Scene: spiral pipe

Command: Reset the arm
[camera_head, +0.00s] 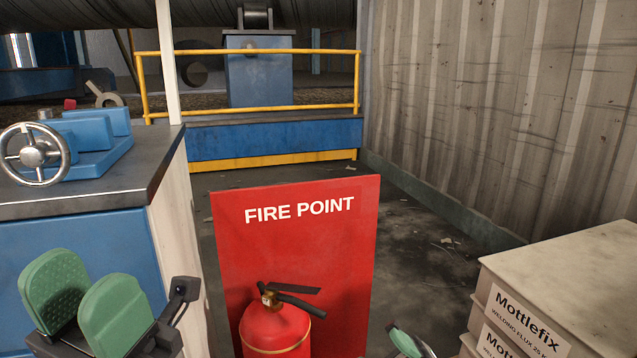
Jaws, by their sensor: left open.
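My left gripper (87,297) is at the lower left, in front of the blue cabinet. Its two green pads stand apart with nothing between them. Only a small part of my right gripper (408,342) shows at the bottom edge, right of the fire extinguisher. One green pad is visible there; the rest is cut off, so its opening cannot be judged.
A red FIRE POINT board (300,245) with a fire extinguisher (275,328) stands between the grippers. A workbench (85,200) with a blue vise (85,140) is at left. Stacked Mottlefix boxes (565,280) are at right. Open floor (430,235) lies behind.

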